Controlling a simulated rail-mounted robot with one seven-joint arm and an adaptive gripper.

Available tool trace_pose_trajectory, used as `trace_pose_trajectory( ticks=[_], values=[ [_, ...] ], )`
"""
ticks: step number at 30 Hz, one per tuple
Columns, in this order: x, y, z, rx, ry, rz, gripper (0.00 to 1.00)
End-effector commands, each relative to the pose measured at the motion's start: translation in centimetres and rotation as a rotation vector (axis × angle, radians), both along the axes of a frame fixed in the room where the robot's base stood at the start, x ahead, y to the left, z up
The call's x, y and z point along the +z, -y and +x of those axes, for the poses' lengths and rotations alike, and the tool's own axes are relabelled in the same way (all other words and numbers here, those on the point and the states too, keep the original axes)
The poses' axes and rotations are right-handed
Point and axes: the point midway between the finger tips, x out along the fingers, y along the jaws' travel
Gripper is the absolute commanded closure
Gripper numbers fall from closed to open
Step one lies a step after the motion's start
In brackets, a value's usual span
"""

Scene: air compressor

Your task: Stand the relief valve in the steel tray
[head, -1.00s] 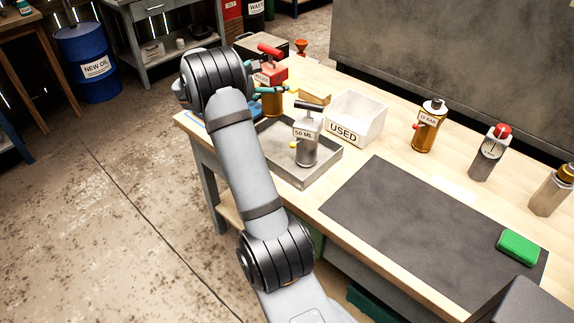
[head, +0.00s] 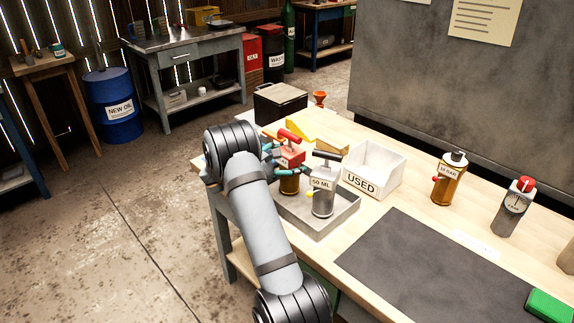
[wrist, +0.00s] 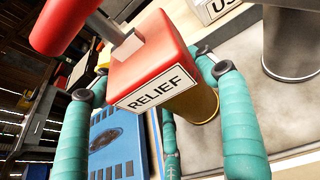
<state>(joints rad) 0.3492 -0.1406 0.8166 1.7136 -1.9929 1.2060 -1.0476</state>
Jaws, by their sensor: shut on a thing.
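The relief valve has a red block head labelled RELIEF, a red T-handle and a brass body. In the head view the relief valve (head: 290,158) is upright or nearly so, at the back left of the grey steel tray (head: 345,222). My gripper (head: 284,166) is shut on it with teal fingers. In the wrist view the fingers of my gripper (wrist: 158,78) flank the relief valve (wrist: 155,68), and its brass lower end is over the tray floor (wrist: 280,100). I cannot tell whether its base touches the tray.
A grey 50 ML device (head: 323,190) stands in the tray, close to the right of the valve. A white USED bin (head: 372,172) is right of the tray. A blue panel (wrist: 115,140) lies beside the tray.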

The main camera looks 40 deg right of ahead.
Motion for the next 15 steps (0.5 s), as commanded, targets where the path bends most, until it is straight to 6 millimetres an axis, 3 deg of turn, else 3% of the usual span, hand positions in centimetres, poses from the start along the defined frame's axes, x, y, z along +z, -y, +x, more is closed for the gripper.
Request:
trace_pose_trajectory(
  ticks=[8, 9, 15],
  values=[
    [-0.13, 0.03, 0.06, 0.000, 0.003, -0.002, 0.78],
    [-0.13, 0.01, 0.02, 0.000, 0.000, 0.000, 0.27],
    [-0.11, 0.00, 0.02, 0.000, 0.000, 0.000, 0.15]
  ],
)
